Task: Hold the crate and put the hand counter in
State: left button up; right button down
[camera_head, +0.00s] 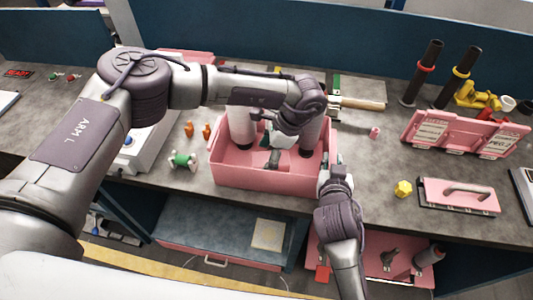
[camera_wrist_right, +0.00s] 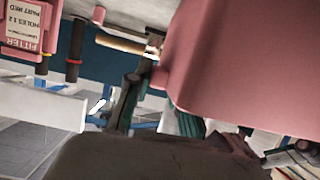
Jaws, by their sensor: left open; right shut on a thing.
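The pink crate (camera_head: 262,180) stands on the grey worktop near its front edge. My right gripper (camera_head: 333,172) is shut on the crate's right wall; the pink wall also fills the upper right of the right wrist view (camera_wrist_right: 240,65). My left forearm hides part of the crate's back.
A green and white piece (camera_head: 183,161) and two orange pieces (camera_head: 206,130) lie left of the crate. A yellow piece (camera_head: 403,188), a pink handled plate (camera_head: 458,196) and a pink sign rack (camera_head: 465,135) are on the right. A wooden-handled tool (camera_head: 358,104) lies behind.

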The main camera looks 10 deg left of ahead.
pick_arm(q)
jog(key=shift+s+d+r, duration=0.1)
jog(key=shift+s+d, duration=0.05)
jog(key=v, duration=1.1)
jog(key=shift+w+r, duration=0.25)
jog(key=shift+r, duration=0.15)
